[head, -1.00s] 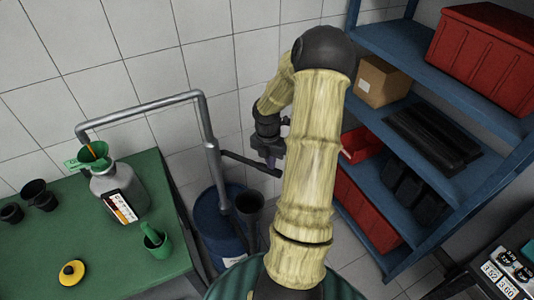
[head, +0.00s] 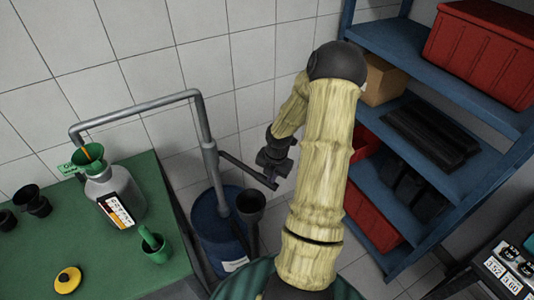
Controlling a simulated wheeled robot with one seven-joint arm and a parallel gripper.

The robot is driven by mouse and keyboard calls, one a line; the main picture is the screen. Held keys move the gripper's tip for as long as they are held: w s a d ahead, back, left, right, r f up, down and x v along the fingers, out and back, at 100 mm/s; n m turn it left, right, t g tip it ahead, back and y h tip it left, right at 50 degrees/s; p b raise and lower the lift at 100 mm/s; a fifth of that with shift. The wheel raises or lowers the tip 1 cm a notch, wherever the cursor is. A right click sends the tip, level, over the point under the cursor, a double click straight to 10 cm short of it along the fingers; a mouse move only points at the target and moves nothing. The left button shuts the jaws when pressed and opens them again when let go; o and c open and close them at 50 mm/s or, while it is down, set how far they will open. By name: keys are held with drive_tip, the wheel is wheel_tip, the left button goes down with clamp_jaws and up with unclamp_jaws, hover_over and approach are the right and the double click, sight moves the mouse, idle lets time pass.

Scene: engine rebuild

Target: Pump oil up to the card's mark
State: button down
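A grey jug (head: 118,188) stands on the green bench, with a green funnel (head: 92,163) in its mouth. A card (head: 116,210) with printed lines is on its front; the lines and the oil level are too small to read. The pump's grey pipe (head: 150,112) ends above the funnel, and a thin orange-brown streak of oil (head: 88,152) shows there. The pump post rises from a blue drum (head: 215,225). The dark pump lever (head: 245,170) slopes down to the right. My gripper (head: 274,170) is at the lever's outer end; its fingers are too dark to read.
A green mug (head: 154,246), a yellow round cap (head: 68,280) and dark cups (head: 35,203) are on the bench (head: 110,270). A dark funnel (head: 250,203) stands by the drum. A blue shelf (head: 440,60) with red bins (head: 485,50) is close on the right.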

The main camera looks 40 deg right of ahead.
drive_tip(key=shift+s+a+f, duration=0.15)
drive_tip(key=shift+s+f, duration=0.35)
drive_tip(key=shift+f, duration=0.1)
drive_tip(key=shift+w+r+p, duration=0.15)
drive_tip(key=shift+r+p, duration=0.6)
drive_tip(key=shift+p, duration=0.1)
drive_tip(key=s+d+r+p, duration=0.1)
drive_tip(key=s+r+p, duration=0.2)
drive_tip(key=r, duration=1)
drive_tip(key=shift+d+p, duration=0.3)
drive_tip(key=shift+d, duration=0.1)
drive_tip(key=shift+w, duration=0.1)
drive_tip(key=shift+s+d, duration=0.1)
drive_tip(key=shift+s, duration=0.15)
drive_tip(key=shift+w, duration=0.15)
